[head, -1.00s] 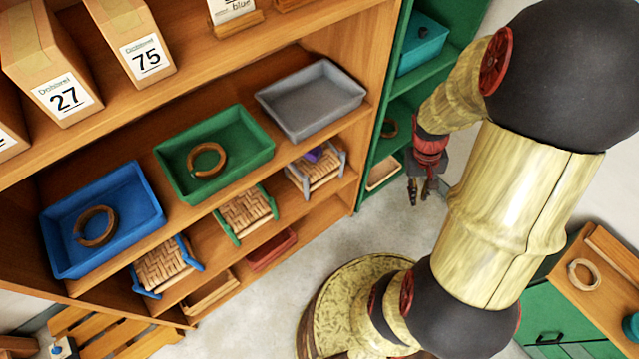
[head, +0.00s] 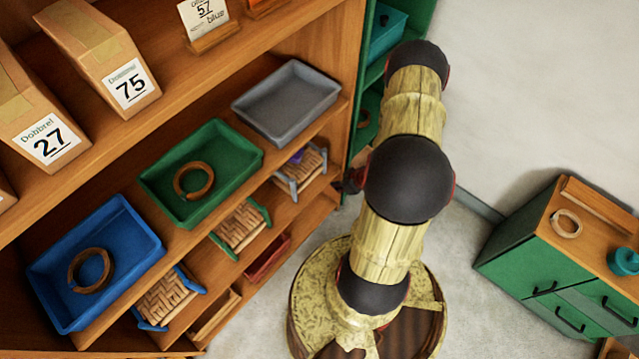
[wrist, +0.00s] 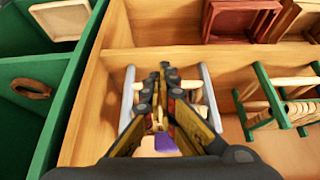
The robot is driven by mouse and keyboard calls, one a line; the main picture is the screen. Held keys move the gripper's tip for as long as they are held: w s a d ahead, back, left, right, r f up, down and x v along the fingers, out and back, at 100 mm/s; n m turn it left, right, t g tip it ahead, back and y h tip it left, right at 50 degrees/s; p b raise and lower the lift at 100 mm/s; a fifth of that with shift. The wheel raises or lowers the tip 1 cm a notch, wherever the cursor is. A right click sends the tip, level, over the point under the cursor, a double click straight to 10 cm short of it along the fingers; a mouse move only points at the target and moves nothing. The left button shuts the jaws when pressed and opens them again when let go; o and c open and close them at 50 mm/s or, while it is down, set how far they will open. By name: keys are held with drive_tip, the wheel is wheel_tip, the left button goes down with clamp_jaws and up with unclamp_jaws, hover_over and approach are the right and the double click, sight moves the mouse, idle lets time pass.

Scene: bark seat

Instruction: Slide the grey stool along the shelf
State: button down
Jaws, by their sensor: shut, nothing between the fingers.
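The grey stool (head: 300,170) stands on the shelf level below the grey tray, at the right end of its row. It has grey side rails and a woven seat, with a small purple thing (head: 298,156) at its back part. In the wrist view the stool's grey rails (wrist: 209,95) show on both sides of my gripper (wrist: 165,70). The gripper is shut and empty, in front of or over the seat and hiding much of it. I cannot tell whether it touches. In the head view my arm hides most of the gripper.
A green-railed stool (head: 241,226) and a blue-railed stool (head: 168,298) stand left of it in the head view. The grey tray (head: 287,103) sits on the board above. A wooden upright (wrist: 92,95) and a green cabinet (wrist: 50,120) bound the stool's other side.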

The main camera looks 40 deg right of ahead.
drive_tip(key=shift+w+a+f+b, duration=0.2)
drive_tip(key=shift+w+f+b, duration=1.1)
drive_tip(key=shift+w+f, duration=0.95)
drive_tip(key=shift+w+a+f+b, duration=0.15)
drive_tip(key=shift+w+f+b, duration=1.1)
drive_tip(key=shift+w+f, duration=0.9)
drive_tip(key=shift+w+r, duration=0.15)
drive_tip(key=shift+w, duration=0.05)
drive_tip(key=shift+w, duration=0.3)
drive_tip(key=w, duration=0.5)
drive_tip(key=w+p, duration=0.1)
drive_tip(key=w, duration=0.1)
drive_tip(key=shift+w+a, duration=0.15)
drive_tip(key=shift+a, duration=0.15)
